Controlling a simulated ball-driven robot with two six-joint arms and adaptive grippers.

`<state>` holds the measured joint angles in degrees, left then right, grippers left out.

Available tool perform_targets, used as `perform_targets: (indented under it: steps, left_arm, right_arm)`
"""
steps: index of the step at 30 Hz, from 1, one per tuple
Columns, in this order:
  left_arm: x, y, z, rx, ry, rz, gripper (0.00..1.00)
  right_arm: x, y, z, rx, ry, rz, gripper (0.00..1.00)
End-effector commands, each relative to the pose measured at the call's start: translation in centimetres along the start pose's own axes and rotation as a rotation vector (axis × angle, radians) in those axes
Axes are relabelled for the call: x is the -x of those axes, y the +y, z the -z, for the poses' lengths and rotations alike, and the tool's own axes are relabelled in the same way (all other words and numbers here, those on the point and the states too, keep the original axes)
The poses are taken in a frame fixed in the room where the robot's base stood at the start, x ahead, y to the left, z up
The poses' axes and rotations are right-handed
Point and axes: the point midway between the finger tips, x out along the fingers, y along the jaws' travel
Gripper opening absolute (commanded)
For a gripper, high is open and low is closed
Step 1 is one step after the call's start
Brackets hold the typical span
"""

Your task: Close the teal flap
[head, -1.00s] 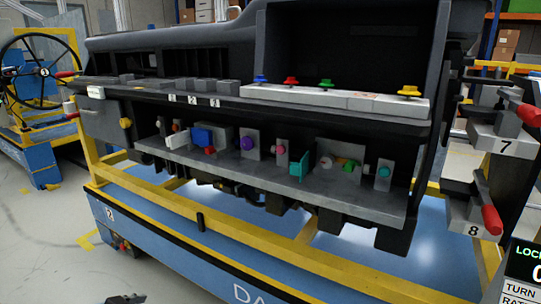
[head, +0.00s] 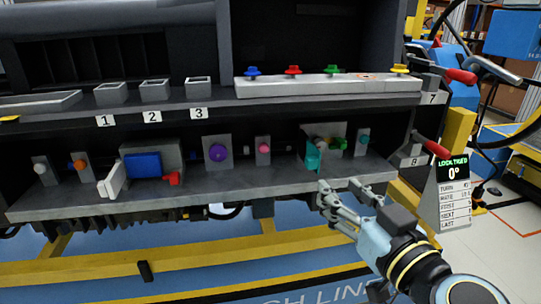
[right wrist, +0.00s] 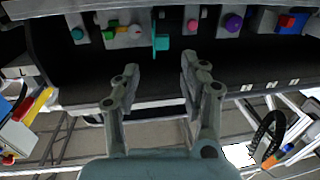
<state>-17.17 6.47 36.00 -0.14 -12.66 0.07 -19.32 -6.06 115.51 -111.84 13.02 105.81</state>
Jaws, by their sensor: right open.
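The teal flap (head: 312,158) stands out from the left side of a grey plate on the lower shelf, so it looks open. In the right wrist view the teal flap (right wrist: 161,42) is seen nearly edge-on, just beyond the fingertips. My right gripper (head: 342,188) is open and empty, at the front edge of the shelf, below and slightly right of the flap. In the right wrist view the fingers (right wrist: 159,67) are spread apart, with the flap centred beyond the gap. No contact with the flap is visible. My left gripper is not in view.
A pink button (head: 263,148) and purple knob (head: 217,152) are left of the flap. A green knob (head: 338,143) is on its plate, and a teal button (head: 363,138) is to the right. The grey shelf (head: 235,185) runs below them.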

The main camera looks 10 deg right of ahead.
Motion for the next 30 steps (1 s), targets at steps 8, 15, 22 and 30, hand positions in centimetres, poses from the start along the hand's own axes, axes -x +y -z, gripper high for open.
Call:
perform_targets:
  steps: [8,15,22,30]
  left_arm:
    - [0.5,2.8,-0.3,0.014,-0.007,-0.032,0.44]
    - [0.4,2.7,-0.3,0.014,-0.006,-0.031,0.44]
    - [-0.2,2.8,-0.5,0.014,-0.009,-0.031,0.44]
    - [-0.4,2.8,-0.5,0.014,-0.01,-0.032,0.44]
  right_arm:
    - [-0.6,-0.1,1.2,-0.011,0.015,-0.008,0.44]
    - [-4.9,-0.1,1.3,-0.01,0.017,-0.008,0.44]
    - [-9.0,-0.1,1.2,-0.011,0.015,-0.008,0.44]
    - [-10.7,0.0,1.2,-0.011,0.014,-0.008,0.44]
